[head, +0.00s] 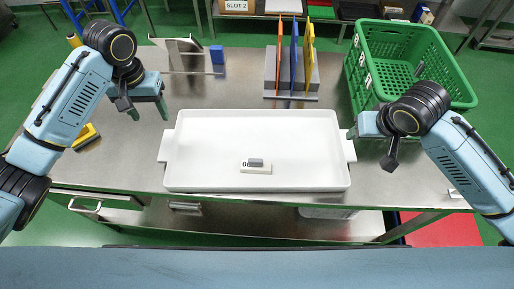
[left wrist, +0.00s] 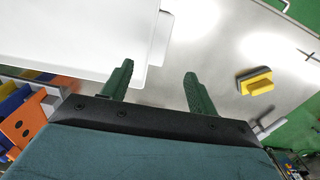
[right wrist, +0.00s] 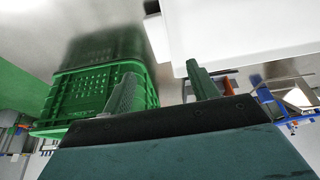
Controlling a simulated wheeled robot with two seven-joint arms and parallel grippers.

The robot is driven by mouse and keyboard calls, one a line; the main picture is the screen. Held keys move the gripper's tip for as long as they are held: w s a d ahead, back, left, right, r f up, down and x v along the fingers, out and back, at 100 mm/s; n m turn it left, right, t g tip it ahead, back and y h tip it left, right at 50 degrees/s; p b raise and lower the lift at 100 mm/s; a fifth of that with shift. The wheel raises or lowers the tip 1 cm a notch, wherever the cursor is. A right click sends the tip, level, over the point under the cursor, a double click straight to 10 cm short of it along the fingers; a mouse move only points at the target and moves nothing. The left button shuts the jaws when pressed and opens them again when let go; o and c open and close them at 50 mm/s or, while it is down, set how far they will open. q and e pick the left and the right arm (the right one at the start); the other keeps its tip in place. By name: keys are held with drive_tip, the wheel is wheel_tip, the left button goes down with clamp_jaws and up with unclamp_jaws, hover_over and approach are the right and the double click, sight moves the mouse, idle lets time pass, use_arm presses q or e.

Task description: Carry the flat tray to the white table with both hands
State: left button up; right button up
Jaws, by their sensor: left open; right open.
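The flat white tray (head: 215,150) lies on the steel table, with a handle tab at each end and a small white block with a grey top (head: 256,166) on it. My left gripper (head: 150,112) is open and empty, above and just outside the tray's left end. In the left wrist view its fingers (left wrist: 158,85) are apart, near the tray's edge (left wrist: 90,50). My right gripper (head: 352,133) is open at the tray's right end, close to the handle. In the right wrist view its fingers (right wrist: 160,85) flank bare table beside the tray (right wrist: 230,30); contact cannot be told. No white table is recognisable.
A green crate (head: 440,82) stands at the table's back right. A grey rack with orange, blue and yellow boards (head: 291,75) stands behind the tray. A yellow sponge-like block (head: 86,134) is at the left, and a blue block (head: 217,55) at the back.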

sight(166, 144)
use_arm(q)
wheel_tip(166, 144, down, 13)
drive_tip(key=shift+f, duration=0.15)
use_arm(e)
drive_tip(key=x, duration=1.3)
drive_tip(key=shift+f, duration=0.15)
use_arm(q)
clamp_jaws()
use_arm(e)
clamp_jaws()
